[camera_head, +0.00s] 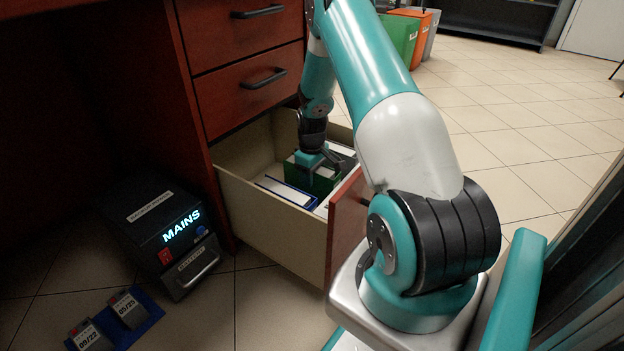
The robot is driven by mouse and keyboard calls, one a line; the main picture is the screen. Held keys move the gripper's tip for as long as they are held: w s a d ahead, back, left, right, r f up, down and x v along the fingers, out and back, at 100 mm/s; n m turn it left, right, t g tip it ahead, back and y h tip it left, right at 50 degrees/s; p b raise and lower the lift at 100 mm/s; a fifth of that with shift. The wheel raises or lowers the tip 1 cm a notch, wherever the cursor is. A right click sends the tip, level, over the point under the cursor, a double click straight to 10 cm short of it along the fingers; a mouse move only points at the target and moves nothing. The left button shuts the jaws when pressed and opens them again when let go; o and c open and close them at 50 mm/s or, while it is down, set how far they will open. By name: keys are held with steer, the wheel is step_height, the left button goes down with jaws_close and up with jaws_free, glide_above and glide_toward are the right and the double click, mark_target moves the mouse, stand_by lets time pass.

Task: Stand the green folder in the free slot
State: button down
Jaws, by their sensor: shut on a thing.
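My gripper (319,161) reaches down into the drawer from above and is shut on the top of the green folder. A blue folder with a white top (286,191) lies in front of the green folder, to the left. Something dark and white is partly seen to the right of my gripper. The free slot cannot be made out, and the folder's lower edge is hidden in the drawer.
The drawer's red front (345,222) stands out beside my arm. Two closed drawers with black handles are above. A dark box (160,228) lit "MAINS" stands on the floor at left, near a blue tray (150,312) holding two labelled blocks.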

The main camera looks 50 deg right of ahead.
steer(key=shift+r, duration=0.15)
steer(key=c, duration=0.5)
jaws_free()
steer(key=shift+f, duration=0.2)
